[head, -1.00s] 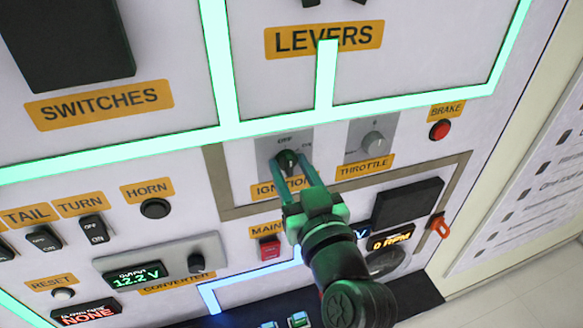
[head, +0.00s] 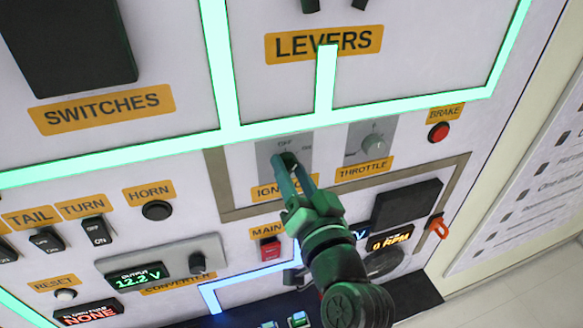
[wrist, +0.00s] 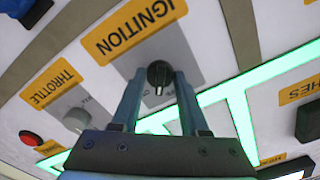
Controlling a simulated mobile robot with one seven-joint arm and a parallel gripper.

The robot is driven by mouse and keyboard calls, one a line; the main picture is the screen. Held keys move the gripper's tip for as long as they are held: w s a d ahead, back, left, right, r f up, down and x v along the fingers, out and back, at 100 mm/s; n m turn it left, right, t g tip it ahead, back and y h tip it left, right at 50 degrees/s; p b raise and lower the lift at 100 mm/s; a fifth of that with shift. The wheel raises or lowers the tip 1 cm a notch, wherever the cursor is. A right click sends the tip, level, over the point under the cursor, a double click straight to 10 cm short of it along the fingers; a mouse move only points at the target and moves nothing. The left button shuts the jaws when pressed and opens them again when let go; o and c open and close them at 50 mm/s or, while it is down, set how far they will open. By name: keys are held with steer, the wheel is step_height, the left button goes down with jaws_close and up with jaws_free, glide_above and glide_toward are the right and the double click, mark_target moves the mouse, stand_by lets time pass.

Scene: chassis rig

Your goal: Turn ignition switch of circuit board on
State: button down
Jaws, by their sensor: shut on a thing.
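The ignition switch is a black rotary knob (wrist: 160,74) with a white pointer line, on a grey plate (wrist: 183,48) under the IGNITION label (wrist: 133,30) in the wrist view. My gripper (wrist: 160,80) is shut on this knob, one finger on each side. In the head view my gripper (head: 285,162) reaches up to the grey ignition plate (head: 267,150), and its fingers hide the knob. OFF and ON marks show faintly on the plate there. The fingers cover part of the IGNITION label (head: 265,191).
A throttle knob (head: 373,142) and red brake button (head: 439,131) are to the right. A red main switch (head: 270,250) is below, close to my arm. A horn button (head: 156,210) and converter box (head: 160,263) are at left. Levers stick out above the LEVERS label (head: 323,43).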

steer(key=m+p, duration=0.1)
steer(key=m, duration=0.3)
steer(key=shift+m, duration=0.3)
steer(key=shift+p, duration=0.3)
steer(key=shift+c, duration=2.1)
jaws_free()
steer(key=b+v, duration=0.5)
steer(key=v, duration=0.8)
steer(key=shift+b, duration=0.35)
